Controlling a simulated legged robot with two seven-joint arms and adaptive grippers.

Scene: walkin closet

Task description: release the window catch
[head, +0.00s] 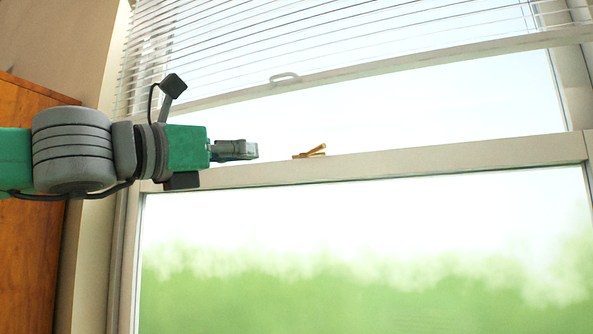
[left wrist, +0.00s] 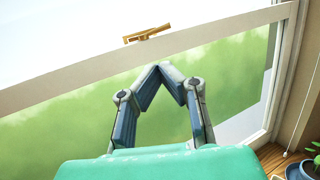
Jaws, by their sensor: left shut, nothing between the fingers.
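The window catch (head: 310,153) is a small brass-coloured lever on top of the window's middle rail (head: 400,163). In the left wrist view the catch (left wrist: 147,34) lies beyond the fingertips, near the top of the picture. My left gripper (head: 254,150) is to the left of the catch in the head view, with a gap between them. In the left wrist view its fingers (left wrist: 172,70) meet at the tips and hold nothing. The left gripper does not touch the catch. My right gripper is in neither view.
White blinds (head: 330,30) hang over the upper pane, with a pale handle (head: 285,77) on the bar below them. A wooden panel (head: 32,230) stands at the left. A potted plant (left wrist: 312,160) is at the lower right of the wrist view.

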